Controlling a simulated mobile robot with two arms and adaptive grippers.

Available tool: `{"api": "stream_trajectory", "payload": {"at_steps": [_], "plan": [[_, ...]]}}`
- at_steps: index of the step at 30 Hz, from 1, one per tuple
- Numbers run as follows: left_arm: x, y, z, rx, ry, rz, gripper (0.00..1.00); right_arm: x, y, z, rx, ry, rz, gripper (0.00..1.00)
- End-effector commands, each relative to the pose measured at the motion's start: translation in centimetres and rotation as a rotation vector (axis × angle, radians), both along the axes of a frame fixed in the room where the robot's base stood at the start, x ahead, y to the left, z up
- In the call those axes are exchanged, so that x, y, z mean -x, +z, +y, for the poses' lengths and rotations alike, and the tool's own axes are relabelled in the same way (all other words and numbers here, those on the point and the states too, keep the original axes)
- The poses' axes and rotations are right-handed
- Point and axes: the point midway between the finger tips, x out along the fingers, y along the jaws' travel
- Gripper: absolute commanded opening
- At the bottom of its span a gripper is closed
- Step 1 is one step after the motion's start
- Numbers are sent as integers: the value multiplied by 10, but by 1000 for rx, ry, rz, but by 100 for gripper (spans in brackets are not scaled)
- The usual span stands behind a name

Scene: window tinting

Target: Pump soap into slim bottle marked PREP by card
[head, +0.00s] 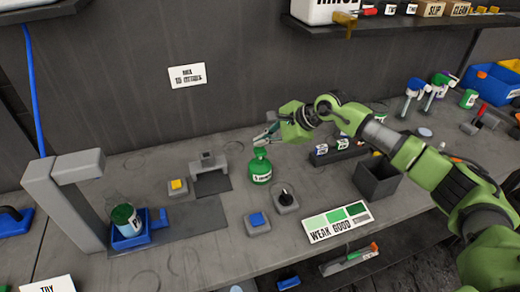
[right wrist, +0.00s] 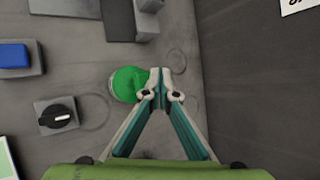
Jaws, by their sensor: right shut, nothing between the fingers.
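A green bottle (head: 260,170) with a small white label stands upright on the bench; its label is too small to read. Its round green top also shows in the right wrist view (right wrist: 126,84). My right gripper (head: 266,136) is shut and empty, its fingertips just above and beside the bottle's top; I cannot tell whether they touch it. In the right wrist view its closed tips (right wrist: 160,74) are right of the green top. A clear bottle with green contents (head: 124,217) sits in a blue holder at left. A printed card (head: 187,75) is on the wall. I can read PREP nowhere. My left gripper is out of view.
Blue-button (head: 257,221), yellow-button (head: 178,186) and black-knob (head: 286,199) boxes stand around the green bottle. A dark open box (head: 378,178) and a rack of small bottles (head: 338,151) are at right.

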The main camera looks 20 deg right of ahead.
Motion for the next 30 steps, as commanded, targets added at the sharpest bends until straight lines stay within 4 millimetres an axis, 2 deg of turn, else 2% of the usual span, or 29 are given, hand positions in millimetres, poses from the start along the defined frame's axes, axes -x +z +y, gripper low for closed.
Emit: {"api": "stream_trajectory", "payload": {"at_steps": [15,30], "plan": [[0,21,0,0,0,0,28,0,48,0,0,-1,-1,0],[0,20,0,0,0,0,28,0,48,0,0,-1,-1,0]]}}
